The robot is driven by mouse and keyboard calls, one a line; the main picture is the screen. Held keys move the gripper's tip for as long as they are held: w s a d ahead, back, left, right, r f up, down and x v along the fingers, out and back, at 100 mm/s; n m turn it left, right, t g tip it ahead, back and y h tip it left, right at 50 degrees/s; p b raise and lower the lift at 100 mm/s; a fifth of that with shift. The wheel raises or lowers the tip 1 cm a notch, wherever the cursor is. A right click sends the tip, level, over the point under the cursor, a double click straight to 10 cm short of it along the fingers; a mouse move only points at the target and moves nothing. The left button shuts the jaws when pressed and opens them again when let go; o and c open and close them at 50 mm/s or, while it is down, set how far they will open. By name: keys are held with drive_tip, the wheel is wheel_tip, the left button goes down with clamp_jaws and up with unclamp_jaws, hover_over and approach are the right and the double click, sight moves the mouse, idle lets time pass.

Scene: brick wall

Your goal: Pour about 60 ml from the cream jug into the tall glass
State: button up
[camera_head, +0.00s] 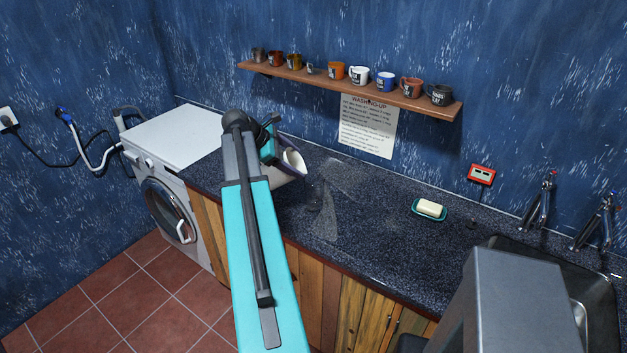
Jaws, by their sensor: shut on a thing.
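The cream jug (289,171) is a pale vessel with a white inside, above the counter left of the middle. It looks tilted, its mouth facing up and to the right. My gripper (273,147) is at the jug's left side and shut on it; my arm hides part of the jug, and the fingertips are hard to make out. A faint, see-through upright shape, apparently the tall glass (324,217), stands on the counter to the right of the jug and nearer to me. Any liquid level in it cannot be made out.
The dark speckled counter (375,225) is mostly clear. A soap dish (429,210) lies to the right, before a sink (600,300) with two taps. A wall shelf (330,82) bears several mugs. A washing machine (170,160) stands at left.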

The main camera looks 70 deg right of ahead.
sight(266, 171)
idle(0.3)
drive_tip(key=shift+w+f+g+p, duration=0.25)
drive_tip(key=shift+w+g+p, duration=0.1)
drive_tip(key=shift+g, duration=0.25)
drive_tip(key=shift+s, duration=0.1)
drive_tip(key=shift+h, duration=0.3)
idle(0.4)
drive_tip(key=shift+w+a+f+n+g+p, duration=0.2)
drive_tip(key=shift+w+f+n+g+p, duration=0.25)
drive_tip(key=shift+w+g, duration=0.35)
drive_tip(key=shift+w+a+f+n+g+h+p, duration=0.15)
drive_tip(key=shift+w+f+g+h+p, duration=0.1)
drive_tip(key=shift+w+g, duration=0.25)
drive_tip(key=shift+w+a+f+n+g+h+p, duration=0.15)
drive_tip(key=shift+w+f+g+h, duration=0.15)
drive_tip(key=shift+w+g, duration=0.25)
drive_tip(key=shift+w+a+f+n+g+h+p, duration=0.1)
drive_tip(key=shift+w+f+g+h+p, duration=0.2)
drive_tip(key=shift+w, duration=0.35)
drive_tip(key=shift+w+a+f+n+g+h+p, duration=0.2)
drive_tip(key=shift+w+f+g+h, duration=0.15)
drive_tip(key=shift+w+g, duration=0.25)
drive_tip(key=shift+w+a+f+n+g+h+p, duration=0.1)
drive_tip(key=shift+w+f+n+g+h+p, duration=0.1)
drive_tip(key=shift+w+f+g+h, duration=0.3)
drive_tip(key=shift+w+a+f+n+g+h+p, duration=0.1)
drive_tip(key=shift+w+a+f+n+g+p, duration=0.1)
drive_tip(key=shift+w+g, duration=0.45)
drive_tip(key=shift+w, duration=0.15)
